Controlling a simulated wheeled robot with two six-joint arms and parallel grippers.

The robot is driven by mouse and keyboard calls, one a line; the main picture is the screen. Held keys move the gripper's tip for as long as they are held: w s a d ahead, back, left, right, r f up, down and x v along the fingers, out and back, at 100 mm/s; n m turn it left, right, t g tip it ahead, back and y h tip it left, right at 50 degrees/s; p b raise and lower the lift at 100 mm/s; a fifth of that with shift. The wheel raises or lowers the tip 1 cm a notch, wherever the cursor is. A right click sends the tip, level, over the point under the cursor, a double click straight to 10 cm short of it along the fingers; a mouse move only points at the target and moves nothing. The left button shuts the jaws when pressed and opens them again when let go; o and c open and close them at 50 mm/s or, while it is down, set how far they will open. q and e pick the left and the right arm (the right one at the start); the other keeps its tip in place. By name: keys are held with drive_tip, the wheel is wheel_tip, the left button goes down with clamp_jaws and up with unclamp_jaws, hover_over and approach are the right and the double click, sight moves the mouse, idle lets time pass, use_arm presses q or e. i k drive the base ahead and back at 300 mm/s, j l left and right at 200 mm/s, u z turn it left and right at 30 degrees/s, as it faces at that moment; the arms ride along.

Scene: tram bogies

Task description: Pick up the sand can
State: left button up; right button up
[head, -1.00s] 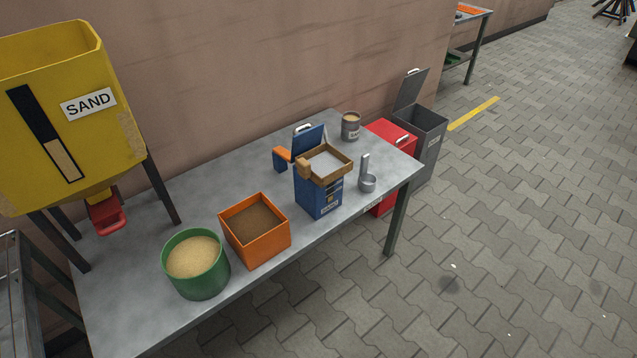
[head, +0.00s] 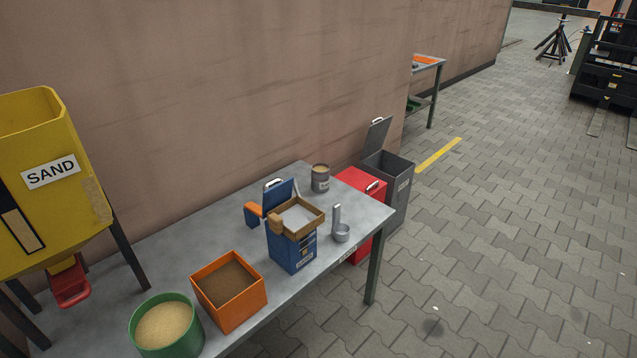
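A small grey can (head: 320,179) with a tan fill and a small label stands upright at the far end of the metal table (head: 185,246), near the wall. The label is too small to read surely, but looks like SAND. A round green tub (head: 167,338) of sand-coloured grains stands at the near end, cut off by the lower picture edge. Neither of my grippers shows in the head view.
A yellow hopper (head: 70,205) marked SAND stands at left. An orange box (head: 240,306), a blue box (head: 293,251) with a wooden-framed tray (head: 307,221) on top, and a metal scoop (head: 341,233) share the table. A red bin (head: 357,185) and grey bin (head: 400,168) stand beyond.

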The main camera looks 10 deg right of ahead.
sight(320, 171)
drive_tip(key=i+l+u, duration=0.1)
drive_tip(key=u, duration=0.25)
drive_tip(key=l+u, duration=0.3)
drive_tip(key=i+l+u, duration=0.3)
drive_tip(key=l, duration=0.85)
drive_tip(key=l+u, duration=0.3)
drive_tip(key=l, duration=0.85)
